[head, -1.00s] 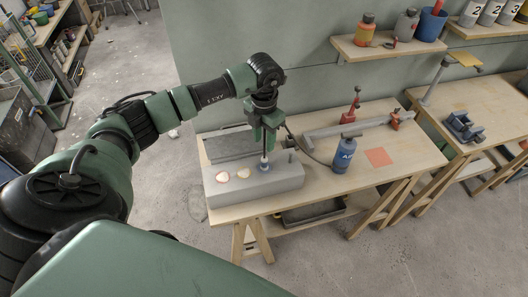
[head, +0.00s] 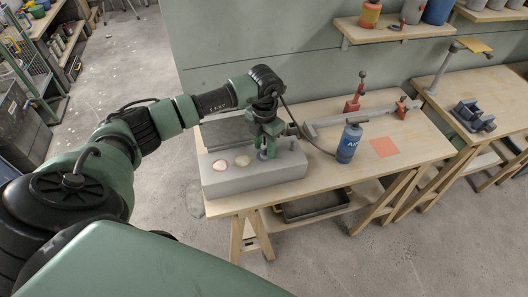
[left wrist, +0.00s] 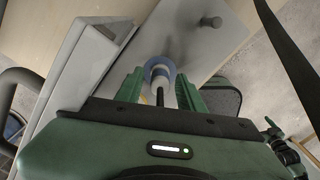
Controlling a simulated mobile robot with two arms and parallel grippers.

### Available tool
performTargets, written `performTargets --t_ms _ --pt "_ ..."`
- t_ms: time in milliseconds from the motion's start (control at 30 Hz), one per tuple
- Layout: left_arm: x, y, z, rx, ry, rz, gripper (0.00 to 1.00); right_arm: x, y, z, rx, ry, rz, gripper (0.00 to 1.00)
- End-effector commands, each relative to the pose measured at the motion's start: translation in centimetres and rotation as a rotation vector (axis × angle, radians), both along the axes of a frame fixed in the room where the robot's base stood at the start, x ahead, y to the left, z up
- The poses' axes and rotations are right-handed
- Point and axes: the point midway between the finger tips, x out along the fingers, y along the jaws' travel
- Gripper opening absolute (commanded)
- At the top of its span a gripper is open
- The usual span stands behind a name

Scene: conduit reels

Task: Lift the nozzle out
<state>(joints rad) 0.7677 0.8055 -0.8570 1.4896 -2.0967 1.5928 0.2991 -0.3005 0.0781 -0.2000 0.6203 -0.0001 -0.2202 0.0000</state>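A nozzle with a blue collar and pale body (left wrist: 160,75) stands in the grey block (head: 225,182) at the near left of the bench. In the head view it shows only as a small part between the fingers. My left gripper (head: 265,152) points down over the block, its fingers on either side of the nozzle. In the left wrist view the fingers (left wrist: 160,92) look apart, with narrow gaps beside the nozzle, so it looks open. The nozzle's lower end is hidden. My right gripper is not in view.
Two pale round spots, one ringed in red (head: 221,166), are on the block's top. A blue bottle (head: 349,141) with a hose stands to the right, near an orange square (head: 384,147). A long grey bar with a red tool (head: 356,97) lies behind. The bench's right front is clear.

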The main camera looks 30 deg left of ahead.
Motion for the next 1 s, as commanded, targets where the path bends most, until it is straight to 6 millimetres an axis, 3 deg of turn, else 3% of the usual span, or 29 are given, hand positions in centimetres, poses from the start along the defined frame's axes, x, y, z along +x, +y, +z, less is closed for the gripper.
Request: performTargets --t_ms 100,233,633,1000 --pt "0.0 0.0 0.1 0.000 0.000 0.000 0.35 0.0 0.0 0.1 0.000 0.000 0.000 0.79" --pt "0.0 0.0 0.1 0.000 0.000 0.000 0.00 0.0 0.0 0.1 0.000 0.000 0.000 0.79" --pt "0.0 0.0 0.1 0.000 0.000 -0.001 0.00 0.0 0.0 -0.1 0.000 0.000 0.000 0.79" --pt "0.0 0.0 1.8 0.000 -0.001 -0.001 0.00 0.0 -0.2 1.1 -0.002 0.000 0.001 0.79"
